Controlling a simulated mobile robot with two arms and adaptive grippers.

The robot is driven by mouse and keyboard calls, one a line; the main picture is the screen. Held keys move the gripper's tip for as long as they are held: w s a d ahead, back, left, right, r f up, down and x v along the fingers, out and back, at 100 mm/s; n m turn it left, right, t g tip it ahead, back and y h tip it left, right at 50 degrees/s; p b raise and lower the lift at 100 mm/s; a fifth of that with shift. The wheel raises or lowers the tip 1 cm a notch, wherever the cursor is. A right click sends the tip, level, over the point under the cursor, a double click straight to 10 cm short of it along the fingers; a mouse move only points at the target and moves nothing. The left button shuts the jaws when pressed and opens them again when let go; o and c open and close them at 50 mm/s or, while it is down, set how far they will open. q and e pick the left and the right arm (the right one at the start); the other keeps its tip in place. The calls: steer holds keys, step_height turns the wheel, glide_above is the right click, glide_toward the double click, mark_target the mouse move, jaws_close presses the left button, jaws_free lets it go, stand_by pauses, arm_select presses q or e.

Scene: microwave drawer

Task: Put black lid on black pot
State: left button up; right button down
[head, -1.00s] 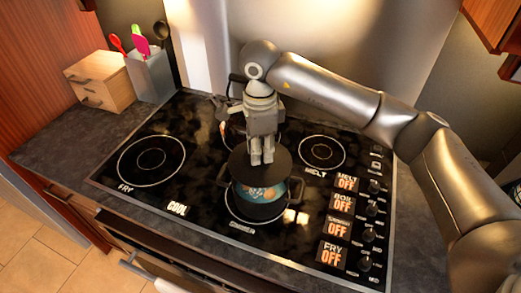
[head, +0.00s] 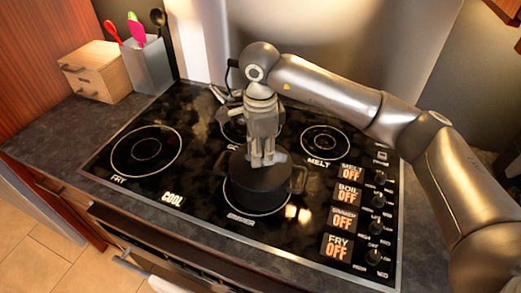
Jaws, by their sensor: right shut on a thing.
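The black pot (head: 262,202) stands on the front middle burner of the black cooktop, with a side handle (head: 299,179) showing at its right. The black lid (head: 243,172) lies over the pot's mouth and hides its inside. It looks level and about centred, though I cannot tell if its rim sits fully flush. My right gripper (head: 262,160) points straight down from above and is shut on the top of the lid; the fingers hide the lid's knob. My left gripper is not in view.
The cooktop (head: 185,178) has free burners at left and back right. Control knobs (head: 378,200) line its right side. A wooden drawer box (head: 95,70) and a utensil holder (head: 147,64) stand at the back left. A greyish item behind my gripper is partly hidden.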

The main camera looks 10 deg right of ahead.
steer(key=shift+f+b, duration=0.1)
steer(key=shift+b, duration=0.55)
stand_by(1.3)
steer(key=shift+f+b, duration=0.4)
steer(key=shift+b, duration=0.5)
stand_by(0.6)
steer(key=c, duration=1.2)
jaws_free()
steer(key=shift+o, duration=0.4)
steer(key=o, duration=0.4)
steer(key=shift+o, duration=0.2)
steer(key=shift+r, duration=0.15)
